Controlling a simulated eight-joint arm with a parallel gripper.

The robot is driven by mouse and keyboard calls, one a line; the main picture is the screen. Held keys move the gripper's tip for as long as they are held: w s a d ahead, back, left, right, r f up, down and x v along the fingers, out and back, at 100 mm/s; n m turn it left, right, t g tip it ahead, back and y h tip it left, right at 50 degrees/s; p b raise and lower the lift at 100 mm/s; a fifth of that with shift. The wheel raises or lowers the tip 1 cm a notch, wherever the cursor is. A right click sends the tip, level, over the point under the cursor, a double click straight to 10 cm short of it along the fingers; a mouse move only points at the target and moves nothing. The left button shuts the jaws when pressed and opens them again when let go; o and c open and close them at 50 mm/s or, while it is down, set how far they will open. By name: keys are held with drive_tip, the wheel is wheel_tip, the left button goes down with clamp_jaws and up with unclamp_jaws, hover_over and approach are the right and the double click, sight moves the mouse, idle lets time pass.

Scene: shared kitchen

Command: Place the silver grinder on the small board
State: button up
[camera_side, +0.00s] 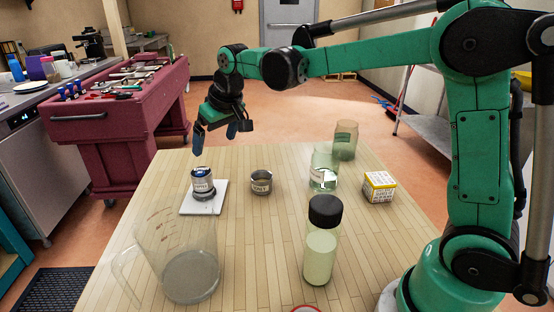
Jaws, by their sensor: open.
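A silver grinder (203,189) with a dark blue and white top stands upright on the small white board (217,204), at the left of the wooden table. It looks to rest on the board's surface. My gripper (214,138) is in the air above and slightly to the right of it, fingers pointing down and apart. Nothing shows between the fingers, and they are clear of the grinder.
A small grey tin (261,184) stands right of the board. A clear measuring jug (180,262) and a black-capped bottle (321,250) stand nearer. Glass jars (324,168) and a yellow-and-white box (379,187) are at the right.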

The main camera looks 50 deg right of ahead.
drive_tip(key=s+f+t, duration=0.2)
drive_tip(key=s, duration=1.5)
drive_tip(key=shift+a+f, duration=0.25)
drive_tip(key=shift+a, duration=0.15)
